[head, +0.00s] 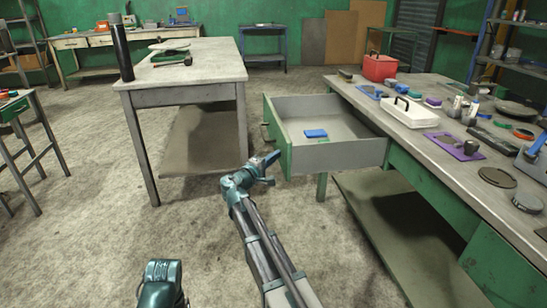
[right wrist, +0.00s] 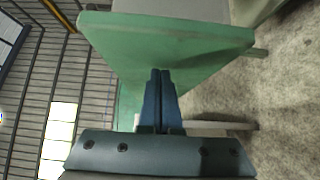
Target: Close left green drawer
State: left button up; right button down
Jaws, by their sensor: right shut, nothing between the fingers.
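The green drawer (head: 278,136) is pulled far out of the workbench on the right, its grey inside showing in the head view. Its green front panel (right wrist: 165,42) fills the top middle of the right wrist view. My right gripper (head: 274,160) is shut and empty, close to the near end of the drawer front. In the right wrist view the shut fingertips (right wrist: 160,72) overlap the panel's lower edge; I cannot tell whether they touch it. My left gripper is not in view.
A small blue and green item (head: 316,134) lies in the drawer. The workbench top (head: 420,138) holds a white toolbox (head: 409,111), a red box (head: 380,67) and several tools. A grey table (head: 200,70) stands left of the drawer, with bare floor in front.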

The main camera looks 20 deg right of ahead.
aim_at(359, 149)
jog(key=s+d, duration=0.2)
jog(key=d, duration=0.9)
jog(key=s+d, duration=0.3)
jog(key=d, duration=0.9)
jog(key=s+d, duration=0.3)
jog(key=d, duration=0.9)
jog(key=shift+s, duration=0.2)
jog(key=shift+d, duration=0.1)
jog(key=shift+s+d, duration=0.1)
jog(key=shift+d, duration=0.05)
jog(key=a, duration=0.5)
jog(key=shift+w, duration=0.35)
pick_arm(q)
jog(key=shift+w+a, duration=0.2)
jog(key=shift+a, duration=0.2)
pick_arm(e)
jog(key=v, duration=0.9)
jog(key=shift+a, duration=0.25)
